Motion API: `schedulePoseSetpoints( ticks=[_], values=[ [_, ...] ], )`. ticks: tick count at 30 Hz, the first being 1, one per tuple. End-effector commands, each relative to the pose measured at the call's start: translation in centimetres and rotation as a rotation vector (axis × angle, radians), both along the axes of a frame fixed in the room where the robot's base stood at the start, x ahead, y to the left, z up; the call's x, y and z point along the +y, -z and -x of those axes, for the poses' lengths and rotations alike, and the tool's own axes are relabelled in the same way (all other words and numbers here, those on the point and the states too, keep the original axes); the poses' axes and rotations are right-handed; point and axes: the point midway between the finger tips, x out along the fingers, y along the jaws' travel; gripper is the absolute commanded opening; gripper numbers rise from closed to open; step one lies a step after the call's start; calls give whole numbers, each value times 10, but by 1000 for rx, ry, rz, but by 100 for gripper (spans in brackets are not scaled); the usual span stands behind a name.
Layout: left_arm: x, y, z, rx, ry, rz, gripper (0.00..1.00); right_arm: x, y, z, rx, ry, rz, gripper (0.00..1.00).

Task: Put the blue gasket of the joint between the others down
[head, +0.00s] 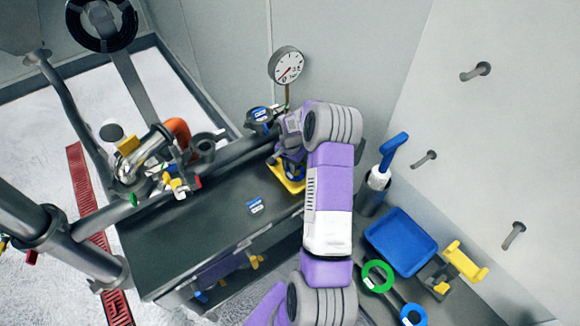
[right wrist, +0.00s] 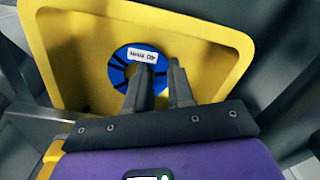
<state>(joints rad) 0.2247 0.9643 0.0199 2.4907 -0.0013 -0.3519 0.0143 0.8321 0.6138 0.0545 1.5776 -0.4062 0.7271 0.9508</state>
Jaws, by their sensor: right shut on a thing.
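The blue gasket (right wrist: 124,65) is a flat ring with dark slots and a white label, seen in the right wrist view. My right gripper (right wrist: 155,75) is shut on its near right edge. Behind or beneath it is a yellow tray (right wrist: 215,42) with a raised rim; I cannot tell whether the gasket touches it. In the head view the yellow tray (head: 281,181) shows partly at the back right of the dark bench, mostly hidden by my right gripper (head: 288,165) and arm. My left gripper is not in view.
A pipe joint with clamps (head: 150,160) stands at the left. A dial gauge (head: 287,65) rises behind my right arm. A small blue-labelled block (head: 255,206) lies on the bench (head: 190,225), mostly clear. A blue tray (head: 400,242) and green ring (head: 378,276) are at the right.

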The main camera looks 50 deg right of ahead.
Motion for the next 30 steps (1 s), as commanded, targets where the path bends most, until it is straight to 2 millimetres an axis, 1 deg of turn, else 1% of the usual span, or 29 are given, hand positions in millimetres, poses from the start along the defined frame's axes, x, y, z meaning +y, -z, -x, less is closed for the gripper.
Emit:
schedulePoseSetpoints(
  ticks=[1,8,11,12,16,30],
  values=[
    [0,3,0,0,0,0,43,1,7,1,3,1,-4,0],
    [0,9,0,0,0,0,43,2,16,3,8,2,-8,0],
    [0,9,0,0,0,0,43,3,16,4,9,2,-9,0],
    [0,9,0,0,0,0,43,3,16,4,9,3,-9,29],
    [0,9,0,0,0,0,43,2,17,5,12,4,-9,48],
    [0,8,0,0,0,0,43,0,17,8,19,4,-8,48]
  ],
)
